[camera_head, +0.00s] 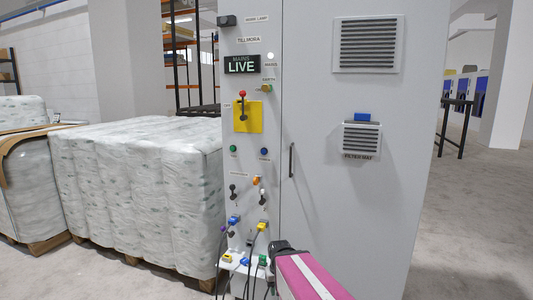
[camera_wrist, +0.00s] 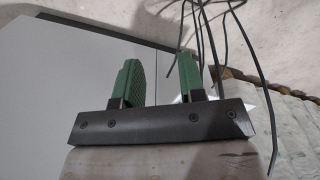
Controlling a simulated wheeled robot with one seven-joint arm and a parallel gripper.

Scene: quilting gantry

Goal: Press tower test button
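A tall grey cabinet (camera_head: 350,210) fills the middle of the head view, with a control strip on its left side. A green round button (camera_head: 234,149) and a blue round button (camera_head: 264,152) sit side by side below a yellow plate (camera_head: 248,117) with a red-knobbed lever (camera_head: 242,96). Their labels are too small to read, so I cannot tell which is the tower test button. My gripper (camera_wrist: 161,75) shows two green pads apart with nothing between them. In the head view my magenta arm is low, below the buttons; the fingertips cannot be made out there.
Below are small levers (camera_head: 234,191), coloured plugs (camera_head: 262,227) and hanging black cables, which also show in the wrist view (camera_wrist: 226,50). Wrapped pallets (camera_head: 140,190) stand left.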

